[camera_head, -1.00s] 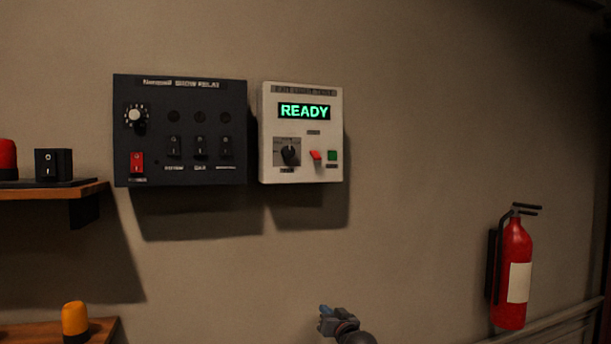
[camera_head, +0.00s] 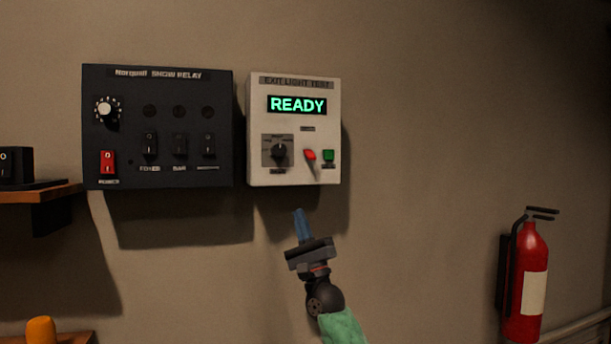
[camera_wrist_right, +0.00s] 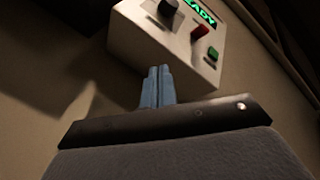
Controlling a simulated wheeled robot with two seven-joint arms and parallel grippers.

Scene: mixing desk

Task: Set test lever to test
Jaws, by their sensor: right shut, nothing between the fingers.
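The white exit light test box (camera_head: 257,108) hangs on the wall, with a green READY display (camera_head: 297,104). On it are a black rotary knob (camera_head: 279,151), a red lever (camera_head: 310,155) and a green button (camera_head: 328,155). In the right wrist view the red lever (camera_wrist_right: 199,33) and green button (camera_wrist_right: 213,53) show beyond my fingertips. My right gripper (camera_head: 299,212) is shut and empty, with its blue fingers pointing up just below the box, apart from the lever. It also shows in the right wrist view (camera_wrist_right: 158,72). My left gripper is not in view.
A black show relay panel (camera_head: 140,125) with switches and a knob is left of the box. A wooden shelf (camera_head: 60,190) holds a black switch block (camera_head: 16,166) at left. A red fire extinguisher (camera_head: 530,265) hangs at right. The wall between is clear.

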